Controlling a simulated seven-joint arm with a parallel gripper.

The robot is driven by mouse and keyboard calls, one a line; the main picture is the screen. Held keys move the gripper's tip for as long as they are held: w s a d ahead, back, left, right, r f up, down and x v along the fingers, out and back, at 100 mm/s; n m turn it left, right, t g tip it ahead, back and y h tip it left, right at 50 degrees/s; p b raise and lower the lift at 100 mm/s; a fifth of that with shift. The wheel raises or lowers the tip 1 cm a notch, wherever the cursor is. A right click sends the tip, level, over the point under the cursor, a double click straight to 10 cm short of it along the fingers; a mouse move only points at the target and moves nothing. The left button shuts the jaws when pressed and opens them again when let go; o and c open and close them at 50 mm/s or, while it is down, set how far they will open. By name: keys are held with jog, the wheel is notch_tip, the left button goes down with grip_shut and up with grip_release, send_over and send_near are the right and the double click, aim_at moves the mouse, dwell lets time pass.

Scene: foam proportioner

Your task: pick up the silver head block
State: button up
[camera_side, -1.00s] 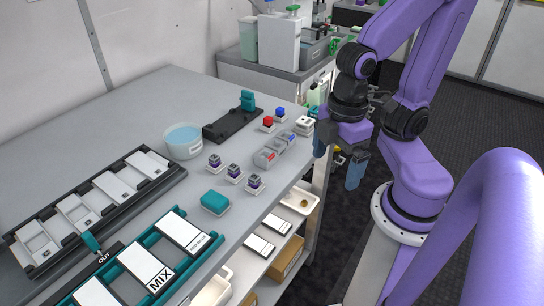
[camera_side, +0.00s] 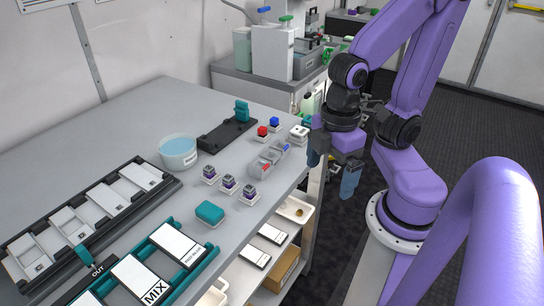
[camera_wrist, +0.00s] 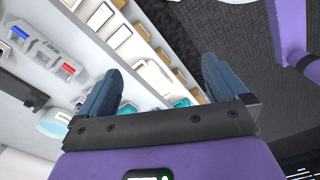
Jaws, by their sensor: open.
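A small pale, silvery block (camera_side: 299,132) sits on a white pad at the table's right edge in the side view. It looks like the silver head block, but it is too small to be certain. My gripper (camera_side: 332,168) is open and empty, just off the table's right edge, in front of and to the right of that block and apart from it. In the wrist view my gripper (camera_wrist: 160,85) shows two widely spaced fingers with nothing between them. I cannot pick out the silver block for certain in the wrist view.
Grey bins (camera_side: 263,165), a red block (camera_side: 262,131) and a blue block (camera_side: 274,122) stand near that edge. Several dark-and-silver blocks (camera_side: 228,183), a teal block (camera_side: 209,212) and a water bowl (camera_side: 178,151) lie further left. Lower shelves (camera_wrist: 150,50) hold trays.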

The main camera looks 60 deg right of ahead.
jog(key=c, duration=0.4)
notch_tip(320, 180, up, 3)
jog(key=n, duration=0.5)
send_over(270, 154)
jog(key=s, duration=0.1)
jog(key=f, duration=1)
jog(key=shift+s+a+f, duration=0.2)
jog(key=shift+a+f, duration=0.15)
jog(key=shift+w+a+f, duration=0.15)
jog(key=shift+f, duration=1.4)
jog(key=shift+w+a+f, duration=0.1)
jog(key=shift+f, duration=1.4)
